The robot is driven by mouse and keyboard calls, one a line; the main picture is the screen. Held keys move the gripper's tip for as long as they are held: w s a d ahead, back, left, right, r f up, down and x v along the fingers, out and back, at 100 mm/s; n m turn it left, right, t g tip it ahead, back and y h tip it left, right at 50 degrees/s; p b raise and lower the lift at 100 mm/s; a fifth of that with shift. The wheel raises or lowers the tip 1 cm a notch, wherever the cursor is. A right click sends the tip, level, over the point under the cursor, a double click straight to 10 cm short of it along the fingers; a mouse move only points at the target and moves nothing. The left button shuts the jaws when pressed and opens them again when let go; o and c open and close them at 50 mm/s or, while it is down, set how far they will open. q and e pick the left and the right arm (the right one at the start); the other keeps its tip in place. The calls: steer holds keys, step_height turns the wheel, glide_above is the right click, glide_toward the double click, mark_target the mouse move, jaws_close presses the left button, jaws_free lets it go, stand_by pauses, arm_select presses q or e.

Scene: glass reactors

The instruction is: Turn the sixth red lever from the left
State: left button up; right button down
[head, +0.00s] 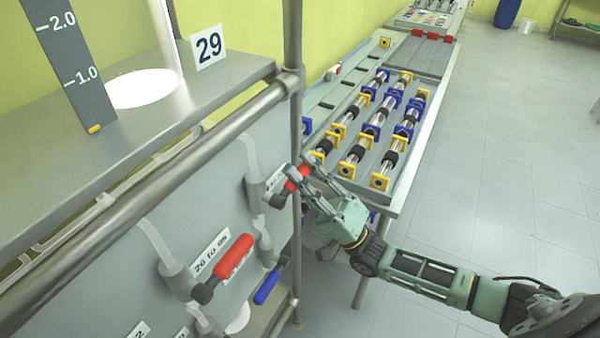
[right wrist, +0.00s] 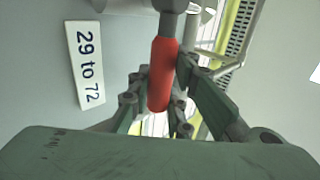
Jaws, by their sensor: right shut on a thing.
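A red lever (head: 297,175) sits at the far right end of the grey panel in the head view. My right gripper (head: 305,176) is shut on this lever. In the right wrist view the red lever (right wrist: 162,75) stands between the fingers of my right gripper (right wrist: 160,92), beside a label reading "29 to 72" (right wrist: 85,64). A second red lever (head: 233,257) is further left on the panel, next to a label reading "26 to 08". Whether more red levers lie further left is out of view. My left gripper is not in view.
A blue lever (head: 267,287) is low on the panel. A metal rail (head: 150,205) and an upright post (head: 293,110) border the panel. A number 29 sign (head: 208,47) stands above it. A table (head: 424,140) with yellow and blue fittings is behind my gripper; open floor (head: 490,180) lies right.

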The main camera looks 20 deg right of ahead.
steer(key=shift+f, duration=0.15)
steer(key=c, duration=1.6)
jaws_free()
steer(key=v, duration=1.2)
